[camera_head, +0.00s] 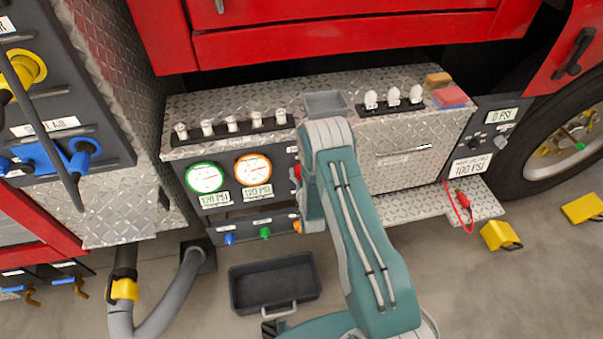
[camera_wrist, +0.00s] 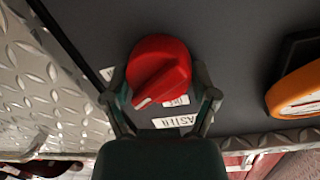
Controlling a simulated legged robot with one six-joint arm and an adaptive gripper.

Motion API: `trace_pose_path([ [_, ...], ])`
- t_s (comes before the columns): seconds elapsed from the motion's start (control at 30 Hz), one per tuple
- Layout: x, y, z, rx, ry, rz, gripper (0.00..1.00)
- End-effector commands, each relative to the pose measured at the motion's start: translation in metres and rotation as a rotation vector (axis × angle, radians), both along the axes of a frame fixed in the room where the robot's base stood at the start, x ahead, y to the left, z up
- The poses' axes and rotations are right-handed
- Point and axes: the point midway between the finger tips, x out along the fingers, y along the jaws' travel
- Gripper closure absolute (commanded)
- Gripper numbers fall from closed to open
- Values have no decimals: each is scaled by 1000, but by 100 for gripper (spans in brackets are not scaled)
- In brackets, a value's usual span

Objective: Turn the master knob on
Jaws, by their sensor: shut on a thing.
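The master knob is a round red knob with a raised grip bar (camera_wrist: 160,70), in the middle of the wrist view on a dark panel. In the head view, a bit of the red knob (camera_head: 298,172) shows at the left edge of my arm, to the right of the gauges; my arm hides the fingers.
A green-ringed gauge (camera_head: 204,178) and an orange-ringed gauge (camera_head: 252,171) sit left of the knob. A row of switches (camera_head: 230,126) stands on the ledge above. An open dark tray (camera_head: 272,283) lies on the floor below. A large grey hose (camera_head: 190,285) is at lower left.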

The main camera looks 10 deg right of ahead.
Motion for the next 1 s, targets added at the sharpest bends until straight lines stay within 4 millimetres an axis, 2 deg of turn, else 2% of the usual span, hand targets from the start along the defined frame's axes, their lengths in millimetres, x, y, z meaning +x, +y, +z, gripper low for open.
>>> trace_pose_path([
  [0.5, 0, -1, -1, 409, 3, 2, 72],
  [1.0, 0, -2, -1, 535, 2, 0, 72],
])
